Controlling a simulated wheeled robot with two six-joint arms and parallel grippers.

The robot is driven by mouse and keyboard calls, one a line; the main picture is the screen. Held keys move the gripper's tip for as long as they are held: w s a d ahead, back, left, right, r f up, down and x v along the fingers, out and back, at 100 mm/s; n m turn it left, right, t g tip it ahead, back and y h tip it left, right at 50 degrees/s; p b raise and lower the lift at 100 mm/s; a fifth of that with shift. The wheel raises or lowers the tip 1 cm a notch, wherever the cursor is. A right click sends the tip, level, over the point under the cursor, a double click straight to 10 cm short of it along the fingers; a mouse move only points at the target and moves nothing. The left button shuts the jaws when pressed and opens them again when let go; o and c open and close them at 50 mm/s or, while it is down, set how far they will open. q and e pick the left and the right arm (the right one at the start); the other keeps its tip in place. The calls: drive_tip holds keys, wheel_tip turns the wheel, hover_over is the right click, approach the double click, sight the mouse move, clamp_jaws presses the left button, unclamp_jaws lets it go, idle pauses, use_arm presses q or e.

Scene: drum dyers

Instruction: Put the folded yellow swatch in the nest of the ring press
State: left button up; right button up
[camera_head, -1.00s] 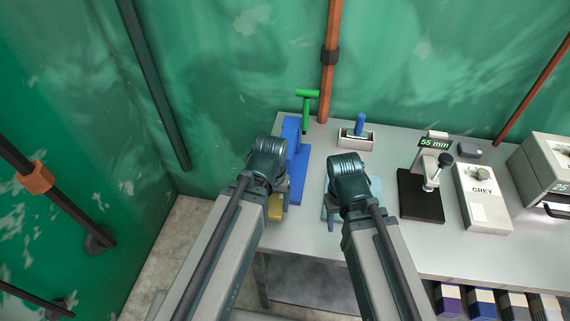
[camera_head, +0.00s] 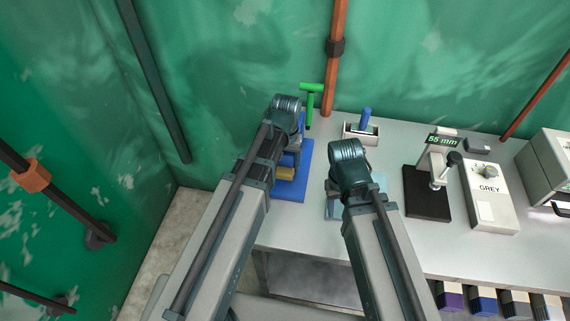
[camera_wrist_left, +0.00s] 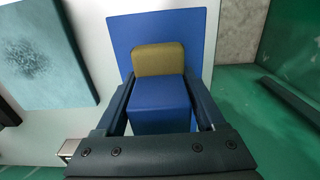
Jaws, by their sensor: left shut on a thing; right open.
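The folded yellow swatch (camera_head: 285,173) is held in my left gripper (camera_head: 290,162), over the blue base. In the left wrist view the swatch (camera_wrist_left: 158,58) shows olive-yellow between the fingertips, with a blue block (camera_wrist_left: 160,108) between the fingers nearer the camera. The blue stand (camera_head: 294,190) with a green T-handle (camera_head: 311,88) looks like the ring press; its blue base also shows in the wrist view (camera_wrist_left: 122,40). Its nest cannot be made out, and my arm hides part of it. My right gripper (camera_head: 346,204) is open over a pale blue square; its fingertips are partly hidden.
The pale blue square (camera_head: 379,181) lies right of the press; it also shows in the wrist view (camera_wrist_left: 45,55). A tray with a blue handle (camera_head: 361,131), a black-based 55 mm device (camera_head: 427,195) and a GREY box (camera_head: 492,200) stand further right. The table's left edge is close.

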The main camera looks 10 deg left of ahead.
use_arm(q)
drive_tip(key=shift+w+f+b, duration=0.1)
drive_tip(key=shift+f+b, duration=0.6)
drive_tip(key=shift+f, duration=0.15)
use_arm(e)
drive_tip(key=shift+w+a+f, duration=0.1)
drive_tip(key=shift+w+f, duration=0.05)
drive_tip(key=shift+f, duration=0.75)
use_arm(q)
drive_tip(key=shift+r, duration=0.15)
use_arm(e)
drive_tip(key=shift+r, duration=0.15)
use_arm(q)
drive_tip(key=shift+f+b, duration=0.6)
drive_tip(key=shift+f, duration=0.1)
use_arm(e)
drive_tip(key=shift+f, duration=0.65)
use_arm(q)
drive_tip(key=o, duration=1.3)
drive_tip(key=shift+r, duration=0.1)
use_arm(e)
drive_tip(key=shift+r, duration=0.1)
